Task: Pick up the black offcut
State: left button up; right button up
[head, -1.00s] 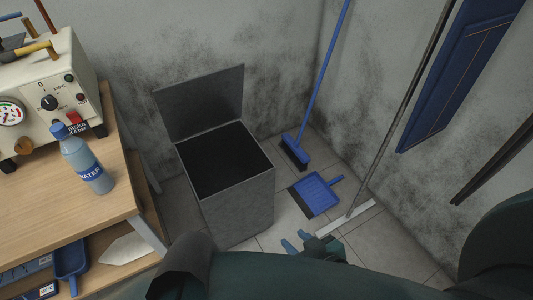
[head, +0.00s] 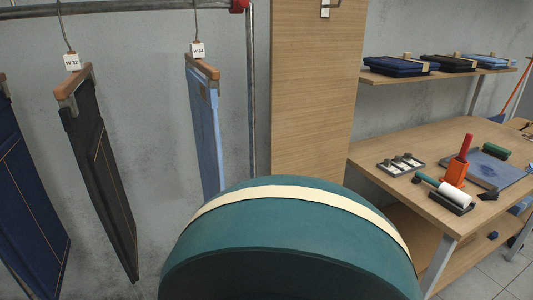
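No black offcut can be made out for sure in the head view. A small dark piece (head: 488,193) lies on the right-hand table beside a blue denim piece (head: 497,166), and another small dark item (head: 492,236) is below the tabletop; both are too small to tell what they are. Neither gripper is in view. A large teal part of my own arm, with a cream band, fills the bottom middle and hides what is behind it.
A wooden table (head: 395,190) holds a roller (head: 444,190), an orange-red tool (head: 456,169) and a small tray (head: 400,165). Folded jeans (head: 397,66) lie on a shelf above. A wooden panel (head: 313,90) stands left of it. Trousers (head: 100,175) hang from a rail at left.

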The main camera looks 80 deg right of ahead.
aim_at(492, 194)
jog(key=z, duration=4.15)
jog(key=l+u, duration=0.1)
jog(key=u, duration=0.35)
jog(key=i+l+u, duration=0.35)
jog(key=l, duration=0.3)
jog(key=i+l+u, duration=0.2)
jog(key=l, duration=0.15)
jog(key=i+l, duration=0.1)
jog(key=l, duration=0.35)
jog(key=i+l+u, duration=0.1)
jog(key=l, duration=0.3)
jog(key=i+l, duration=0.15)
jog(key=l, duration=0.3)
jog(key=i+l+u, duration=0.1)
jog(key=l, duration=0.35)
jog(key=i+l, duration=0.1)
jog(key=l, duration=0.3)
jog(key=u, duration=0.05)
